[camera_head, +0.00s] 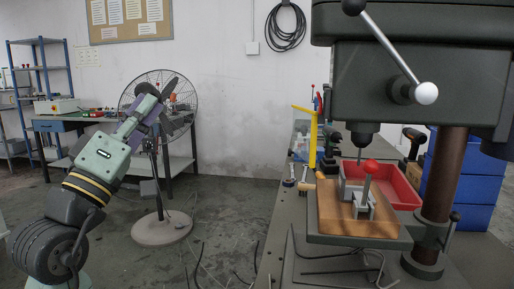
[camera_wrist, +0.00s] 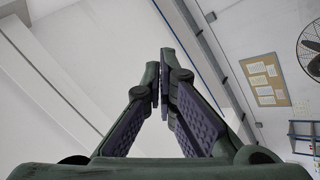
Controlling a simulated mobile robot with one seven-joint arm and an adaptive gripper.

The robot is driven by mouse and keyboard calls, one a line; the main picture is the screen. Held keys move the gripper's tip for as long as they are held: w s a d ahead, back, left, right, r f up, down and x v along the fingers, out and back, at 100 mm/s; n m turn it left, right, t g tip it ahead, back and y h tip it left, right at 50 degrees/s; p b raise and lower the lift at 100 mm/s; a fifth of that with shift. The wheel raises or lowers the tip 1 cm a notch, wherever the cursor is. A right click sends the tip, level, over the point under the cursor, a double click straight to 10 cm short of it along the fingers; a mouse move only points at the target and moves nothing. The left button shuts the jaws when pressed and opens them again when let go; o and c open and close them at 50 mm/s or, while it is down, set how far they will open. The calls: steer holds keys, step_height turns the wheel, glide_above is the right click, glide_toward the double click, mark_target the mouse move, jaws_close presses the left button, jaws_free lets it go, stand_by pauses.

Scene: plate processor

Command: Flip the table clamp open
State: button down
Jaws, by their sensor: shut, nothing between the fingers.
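The table clamp (camera_head: 362,203) is a small metal clamp on a wooden board (camera_head: 335,218) on the drill press table at the right of the head view. Its lever stands roughly upright and ends in a red knob (camera_head: 370,166). My gripper (camera_head: 168,88) is raised at the left of the head view, far from the clamp, with the fan behind it. In the wrist view my gripper (camera_wrist: 162,85) is shut and empty, pointing toward the wall and ceiling. The clamp does not show in the wrist view.
The drill press head (camera_head: 420,75) and its chuck (camera_head: 364,135) overhang the clamp, with the column (camera_head: 447,175) to the right. A red bin (camera_head: 402,185) sits behind the board. Blue crates (camera_head: 462,180) stand behind the column. Floor between my arm and the bench is mostly open.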

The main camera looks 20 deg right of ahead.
steer(key=s+d+f+m+g+h, duration=0.1)
steer(key=d+f+g+h, duration=0.1)
steer(key=d+g, duration=0.45)
steer(key=s+d+f+m+g+h, duration=0.1)
steer(key=d+f+g+h, duration=0.1)
steer(key=d+g, duration=0.45)
steer(key=m+g+y, duration=0.1)
steer(key=g+y, duration=0.1)
steer(key=g, duration=0.4)
glide_toward(355, 140)
steer(key=a, duration=0.2)
steer(key=shift+w+a+f, duration=0.25)
steer(key=shift+a+f, duration=0.1)
steer(key=shift+a, duration=0.05)
steer(key=shift+m, duration=0.3)
steer(key=d, duration=0.3)
steer(key=d+p, duration=0.1)
steer(key=d, duration=0.2)
steer(key=d+r+p, duration=0.1)
steer(key=d, duration=0.2)
steer(key=shift+s+d+r, duration=0.1)
steer(key=shift+s+d, duration=0.1)
steer(key=s, duration=0.2)
steer(key=s+f, duration=0.1)
steer(key=shift+s+a+p, duration=0.3)
steer(key=shift+a, duration=0.1)
